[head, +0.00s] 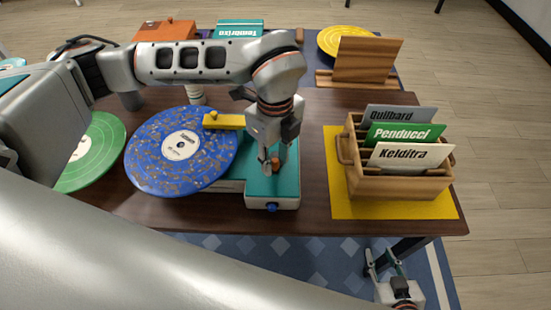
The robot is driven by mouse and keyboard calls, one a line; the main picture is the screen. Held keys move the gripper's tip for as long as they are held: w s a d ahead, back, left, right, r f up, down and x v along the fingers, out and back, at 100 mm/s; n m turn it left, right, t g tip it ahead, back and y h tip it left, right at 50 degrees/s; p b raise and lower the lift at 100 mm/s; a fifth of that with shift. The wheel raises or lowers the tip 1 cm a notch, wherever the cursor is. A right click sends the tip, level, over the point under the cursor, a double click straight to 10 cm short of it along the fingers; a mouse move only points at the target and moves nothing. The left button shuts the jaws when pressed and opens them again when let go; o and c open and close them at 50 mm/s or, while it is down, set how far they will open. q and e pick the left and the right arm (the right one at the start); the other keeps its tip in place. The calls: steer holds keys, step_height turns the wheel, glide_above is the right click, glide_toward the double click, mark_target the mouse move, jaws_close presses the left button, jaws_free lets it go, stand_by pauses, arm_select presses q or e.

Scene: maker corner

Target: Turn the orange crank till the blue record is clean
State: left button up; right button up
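The blue record (165,167) lies flat on the teal and white cleaning machine, with many brownish specks over its surface. A yellow bar (224,121) reaches from the machine over the record's upper right edge. The orange crank (275,160) stands on the teal top right of the record and is partly hidden by fingers. My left gripper (274,166) points down with a finger on either side of the crank's knob and looks closed on it. My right gripper (384,264) hangs beyond the table's front edge, its fingers apart and empty.
A wooden crate (405,187) with several record sleeves stands on a yellow mat (395,210) at right. A green record (95,150) lies at left. A yellow record (343,40), wooden stand (368,60) and orange box (166,30) are at the back.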

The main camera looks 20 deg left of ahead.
arm_select(q)
steer(key=shift+f, duration=0.75)
jaws_close()
